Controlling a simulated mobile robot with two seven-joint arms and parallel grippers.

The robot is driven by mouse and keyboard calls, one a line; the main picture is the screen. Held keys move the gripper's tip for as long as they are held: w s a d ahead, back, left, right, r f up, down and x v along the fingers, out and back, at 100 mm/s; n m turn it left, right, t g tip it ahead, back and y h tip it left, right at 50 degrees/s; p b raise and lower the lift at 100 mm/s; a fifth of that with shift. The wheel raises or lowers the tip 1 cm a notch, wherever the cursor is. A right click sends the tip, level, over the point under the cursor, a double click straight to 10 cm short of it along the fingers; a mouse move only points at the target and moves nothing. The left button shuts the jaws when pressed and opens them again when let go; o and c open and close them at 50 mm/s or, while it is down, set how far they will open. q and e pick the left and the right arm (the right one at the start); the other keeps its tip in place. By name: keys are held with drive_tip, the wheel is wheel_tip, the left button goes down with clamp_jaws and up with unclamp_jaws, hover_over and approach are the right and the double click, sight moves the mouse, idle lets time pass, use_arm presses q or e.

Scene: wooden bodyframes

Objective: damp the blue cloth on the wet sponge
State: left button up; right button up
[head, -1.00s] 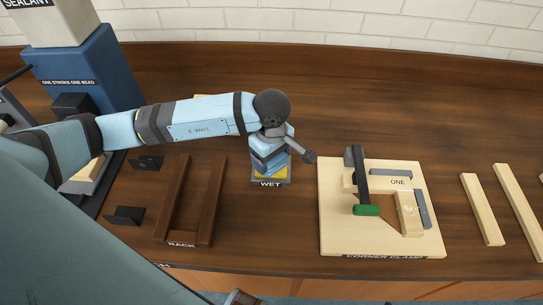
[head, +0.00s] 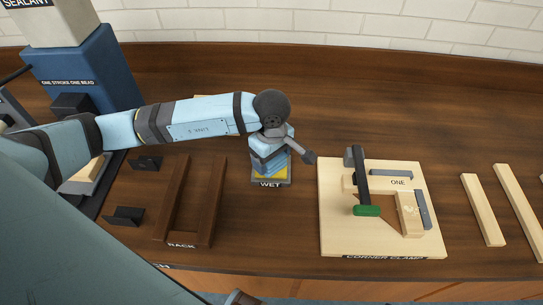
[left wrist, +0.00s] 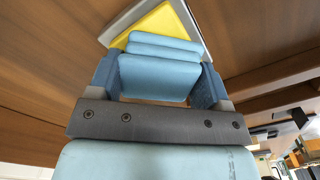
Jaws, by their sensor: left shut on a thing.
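My left gripper (head: 268,158) is over the tray marked WET (head: 271,184), pointing down. In the left wrist view its two fingers (left wrist: 160,82) are shut on the blue cloth (left wrist: 158,76), a folded pad held between them. The yellow sponge (left wrist: 166,24) lies in the grey tray just beyond the cloth and partly hidden by it. In the head view a strip of the sponge (head: 282,172) shows below the gripper. The cloth is at the sponge; I cannot tell whether it is pressed on it. My right gripper is not in view.
A dark wooden rack (head: 207,205) stands to the left of the tray. A corner clamp board (head: 335,230) with a green-tipped handle is to the right, with loose wooden strips (head: 483,210) beyond. A blue sealant machine (head: 85,75) stands at back left.

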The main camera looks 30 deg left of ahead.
use_arm(q)
drive_tip(key=shift+r+p, duration=1.35)
drive_tip(key=shift+r, duration=2.1)
drive_tip(key=shift+w+a+r+m+p, duration=0.1)
drive_tip(key=shift+r+m+p, duration=0.65)
drive_tip(key=shift+m, duration=0.45)
drive_tip(key=r+m+p, duration=0.1)
drive_tip(key=r+m, duration=0.1)
drive_tip(key=m, duration=0.2)
drive_tip(key=r+m+p, duration=0.2)
drive_tip(key=m, duration=0.2)
drive_tip(key=a+r+m+p, duration=0.1)
drive_tip(key=m, duration=0.2)
drive_tip(key=shift+w+r+m, duration=0.4)
